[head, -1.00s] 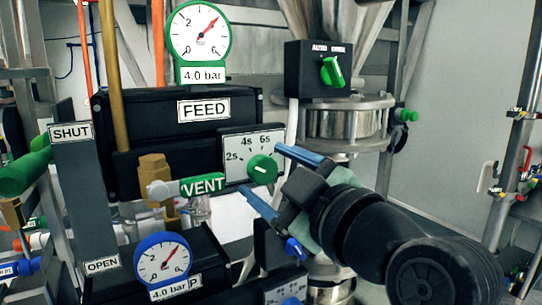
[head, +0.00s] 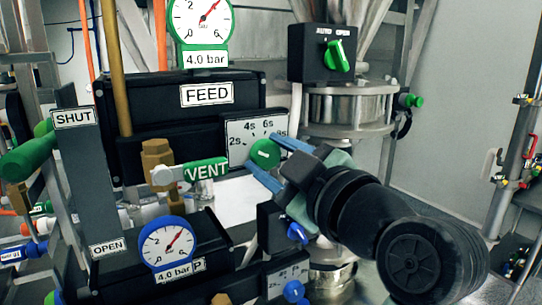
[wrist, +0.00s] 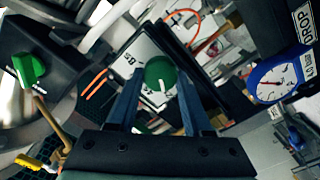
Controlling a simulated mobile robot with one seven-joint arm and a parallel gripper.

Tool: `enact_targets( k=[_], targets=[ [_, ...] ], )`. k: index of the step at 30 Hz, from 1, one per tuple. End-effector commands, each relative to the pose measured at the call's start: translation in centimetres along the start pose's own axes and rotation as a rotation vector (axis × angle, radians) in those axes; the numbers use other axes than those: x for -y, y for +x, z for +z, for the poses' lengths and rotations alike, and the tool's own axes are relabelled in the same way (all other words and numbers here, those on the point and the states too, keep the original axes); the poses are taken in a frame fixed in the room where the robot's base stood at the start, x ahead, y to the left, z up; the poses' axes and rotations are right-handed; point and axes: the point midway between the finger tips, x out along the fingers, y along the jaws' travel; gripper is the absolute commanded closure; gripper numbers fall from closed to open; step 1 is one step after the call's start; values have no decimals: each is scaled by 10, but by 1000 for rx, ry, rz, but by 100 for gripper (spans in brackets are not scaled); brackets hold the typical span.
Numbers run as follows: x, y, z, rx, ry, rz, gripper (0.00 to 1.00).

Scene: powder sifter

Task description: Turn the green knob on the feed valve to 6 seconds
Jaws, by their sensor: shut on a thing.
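The green knob (head: 265,153) sits on the white dial plate (head: 240,130) of the feed valve, below the FEED label (head: 206,94). In the wrist view, the knob (wrist: 160,73) shows between the two fingers. Its white mark points down in that view, towards the 2s and 4s end and away from the 6s; the exact setting is hard to read.
A green VENT lever (head: 206,170) is left of the dial. A blue gauge (head: 166,245) and lower dial with a blue knob (head: 294,291) are below. A black switch box (head: 322,53) with a green selector is above right.

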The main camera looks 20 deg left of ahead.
Motion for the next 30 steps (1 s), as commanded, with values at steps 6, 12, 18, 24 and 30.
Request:
enact_targets(
  k=[6,12,18,24,30],
  targets=[
    [0,0,0,0,41,-1,100],
    [0,0,0,1,152,-1,100],
    [-1,0,0,1,326,-1,100],
    [-2,0,0,1,518,-2,100],
    [-3,0,0,1,708,-1,100]
  ],
)
